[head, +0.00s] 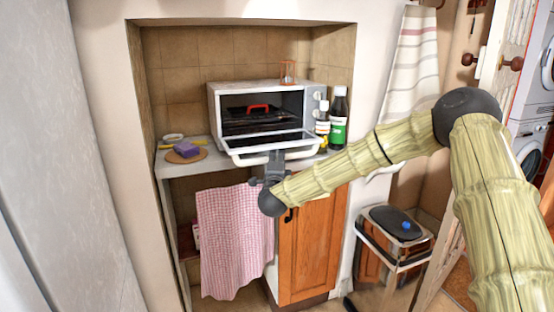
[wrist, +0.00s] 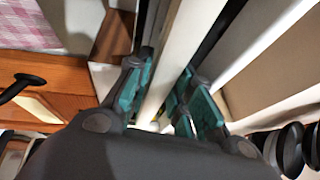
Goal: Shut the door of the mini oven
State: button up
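The mini oven (head: 215,115) is a white box in the tiled niche, with its dark inside showing. Its glass door (head: 262,142) is folded down and points out towards me over the counter's front edge. The pale door handle (head: 305,154) runs along the door's near edge. My gripper (head: 276,158) is at the middle of this handle, coming from the front and below. In the wrist view the teal-padded fingers of my gripper (wrist: 164,85) stand apart, with a pale bar (wrist: 176,40), which looks like the handle, between them. Firm contact cannot be made out.
A glass timer (head: 288,72) stands on the oven. Bottles (head: 339,120) stand close to its right; a purple sponge (head: 187,148) lies on a round board to its left. A checked towel (head: 233,235) and an orange cabinet door (head: 310,240) are below. A bin (head: 393,235) stands right.

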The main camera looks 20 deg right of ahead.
grip_shut()
jog(key=shift+r, duration=0.2)
